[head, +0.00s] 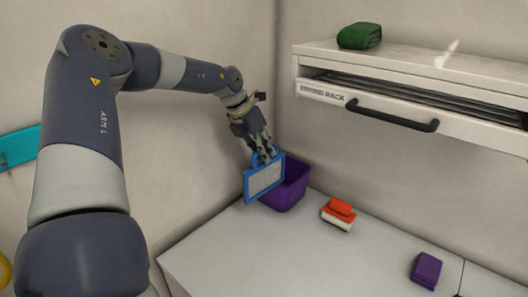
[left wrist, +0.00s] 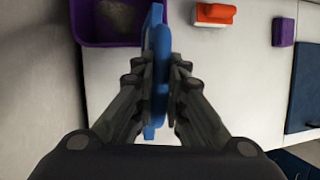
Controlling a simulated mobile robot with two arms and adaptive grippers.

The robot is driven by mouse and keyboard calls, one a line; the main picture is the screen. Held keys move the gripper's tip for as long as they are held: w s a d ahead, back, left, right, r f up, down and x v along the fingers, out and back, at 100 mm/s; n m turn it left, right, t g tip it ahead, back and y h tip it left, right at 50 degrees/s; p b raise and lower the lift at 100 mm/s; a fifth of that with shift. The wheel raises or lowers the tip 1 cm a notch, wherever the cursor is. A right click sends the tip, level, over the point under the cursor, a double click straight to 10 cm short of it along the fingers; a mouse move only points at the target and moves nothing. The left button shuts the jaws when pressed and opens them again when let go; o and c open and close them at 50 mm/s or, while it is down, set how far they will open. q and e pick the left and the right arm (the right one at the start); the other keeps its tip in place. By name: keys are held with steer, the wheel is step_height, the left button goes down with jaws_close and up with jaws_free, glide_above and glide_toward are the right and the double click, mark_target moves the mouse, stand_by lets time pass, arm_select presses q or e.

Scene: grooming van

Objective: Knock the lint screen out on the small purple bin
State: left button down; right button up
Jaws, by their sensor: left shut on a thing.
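The lint screen (head: 264,181) is a blue frame with a pale mesh panel. My left gripper (head: 264,155) is shut on its top edge and holds it upright. In the left wrist view, the left gripper (left wrist: 160,95) has the blue lint screen (left wrist: 158,60) between its fingers, seen edge-on. The small purple bin (head: 292,189) stands on the counter right behind the screen, partly hidden by it. The bin (left wrist: 88,40) also shows at the top left of the wrist view, with greyish stuff inside. The screen is beside the bin's rim; I cannot tell whether they touch. My right gripper is not in view.
An orange and white brush-like block (head: 338,214) and a purple folded item (head: 426,270) lie on the grey counter (head: 235,250). A white drying rack unit (head: 400,70) with a black handle (head: 390,115) is on the right wall, with a green folded cloth (head: 359,36) on top.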

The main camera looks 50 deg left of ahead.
arm_select(q)
steer(key=shift+s+f+b, duration=0.1)
steer(key=shift+f+b, duration=0.05)
steer(key=shift+b, duration=0.15)
stand_by(0.9)
steer(key=shift+r+p, duration=0.4)
steer(key=shift+r, duration=0.35)
steer(key=shift+r+p, duration=1.15)
steer(key=shift+r, duration=1.2)
steer(key=shift+f, duration=0.1)
